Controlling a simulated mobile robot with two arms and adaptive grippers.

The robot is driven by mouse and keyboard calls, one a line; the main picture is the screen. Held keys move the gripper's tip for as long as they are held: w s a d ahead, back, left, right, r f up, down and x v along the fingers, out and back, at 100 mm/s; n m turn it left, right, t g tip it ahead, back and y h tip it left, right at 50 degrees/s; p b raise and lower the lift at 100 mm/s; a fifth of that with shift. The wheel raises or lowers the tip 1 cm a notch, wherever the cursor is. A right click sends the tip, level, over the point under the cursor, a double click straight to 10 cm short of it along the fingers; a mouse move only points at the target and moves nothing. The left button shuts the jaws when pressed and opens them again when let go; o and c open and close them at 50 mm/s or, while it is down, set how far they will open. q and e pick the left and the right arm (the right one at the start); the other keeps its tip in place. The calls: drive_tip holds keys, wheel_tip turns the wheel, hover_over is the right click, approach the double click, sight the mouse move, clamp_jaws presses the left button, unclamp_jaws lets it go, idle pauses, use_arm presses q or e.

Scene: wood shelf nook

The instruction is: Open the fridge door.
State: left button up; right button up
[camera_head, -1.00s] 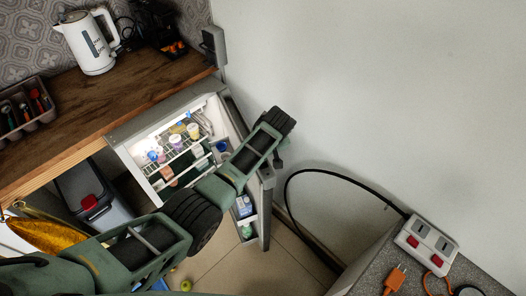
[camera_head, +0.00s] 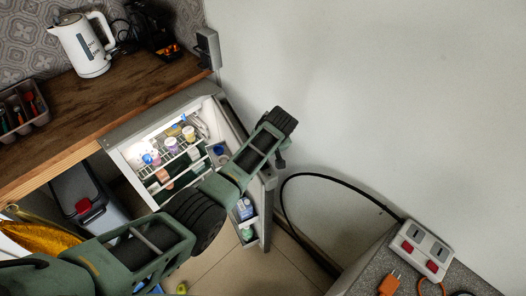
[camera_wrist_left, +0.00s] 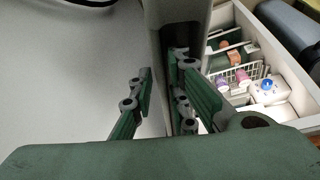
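The fridge (camera_head: 120,152) stands under the wooden counter, its lit inside showing racks with several bottles and tubs. Its door (camera_head: 267,208) is swung well open to the right, towards the white wall, with items on its inner shelves. My left arm reaches across the fridge front. My left gripper (camera_head: 279,160) is at the door's free edge, mostly hidden behind my wrist in the head view. In the left wrist view the gripper (camera_wrist_left: 163,88) has its fingers apart, one on each side of the grey door edge (camera_wrist_left: 172,18); contact is unclear. My right gripper is not in view.
A white kettle (camera_head: 84,45) and a cutlery tray (camera_head: 24,108) are on the counter (camera_head: 110,95). A grey bin (camera_head: 82,190) stands left of the fridge. A black cable (camera_head: 290,190) runs along the wall to a power strip (camera_head: 422,248). Some room remains between door and wall.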

use_arm(q)
drive_tip(key=v, duration=0.7)
drive_tip(key=shift+s+d+r, duration=0.1)
drive_tip(key=shift+r, duration=0.1)
idle(0.6)
